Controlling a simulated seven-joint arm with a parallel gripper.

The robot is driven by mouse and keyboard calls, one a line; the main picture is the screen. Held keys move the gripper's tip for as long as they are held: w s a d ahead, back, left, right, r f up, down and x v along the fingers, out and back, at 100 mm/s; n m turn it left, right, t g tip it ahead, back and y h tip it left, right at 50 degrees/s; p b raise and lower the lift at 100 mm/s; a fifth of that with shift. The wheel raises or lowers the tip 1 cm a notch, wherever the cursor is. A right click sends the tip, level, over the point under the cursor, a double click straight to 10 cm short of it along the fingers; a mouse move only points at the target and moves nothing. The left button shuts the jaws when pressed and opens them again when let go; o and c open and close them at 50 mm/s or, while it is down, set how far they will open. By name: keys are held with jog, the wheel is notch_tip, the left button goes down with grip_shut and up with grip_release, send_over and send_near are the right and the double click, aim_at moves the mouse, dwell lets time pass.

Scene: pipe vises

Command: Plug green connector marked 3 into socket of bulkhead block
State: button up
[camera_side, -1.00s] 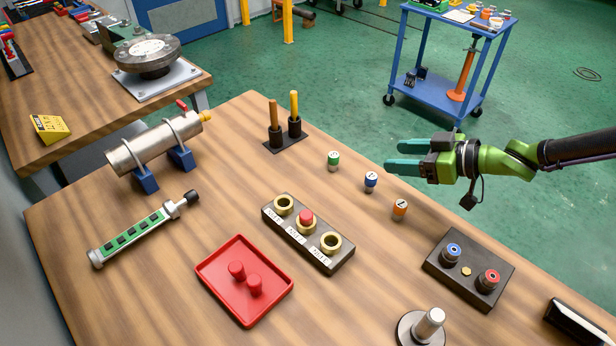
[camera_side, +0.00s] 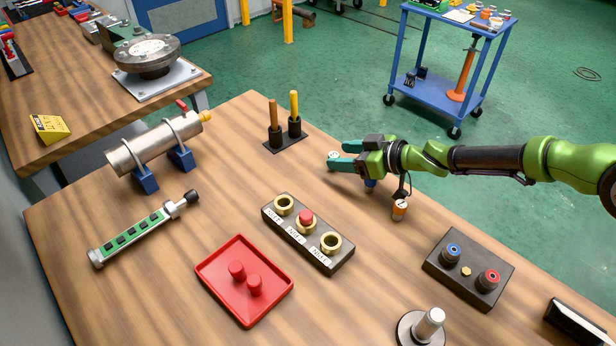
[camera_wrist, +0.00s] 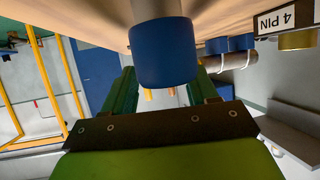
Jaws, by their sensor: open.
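The green connector (camera_side: 333,155) stands on the wooden table at the fingertips of my gripper (camera_side: 338,157). Only its pale top shows in the side view; the fingers hide most of its green body. My gripper is open, low over the table, its fingers pointing left; whether the connector sits between them is unclear. The bulkhead block (camera_side: 322,256) is a dark bar with three brass sockets, at the front left of my gripper. Its far socket (camera_side: 284,204) and near socket (camera_side: 331,242) look empty; the middle one holds a red plug (camera_side: 306,218).
A blue connector (camera_side: 370,184) stands under my gripper and looms close in the wrist view (camera_wrist: 165,52). An orange connector (camera_side: 400,208) stands just right. Two upright pegs (camera_side: 284,120) stand behind left. A red tray (camera_side: 216,288) lies in front.

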jog(key=shift+w+a+f, duration=0.3)
jog(key=shift+a, duration=0.15)
jog(key=shift+c, duration=0.2)
grip_shut()
jog(key=shift+r, duration=0.1)
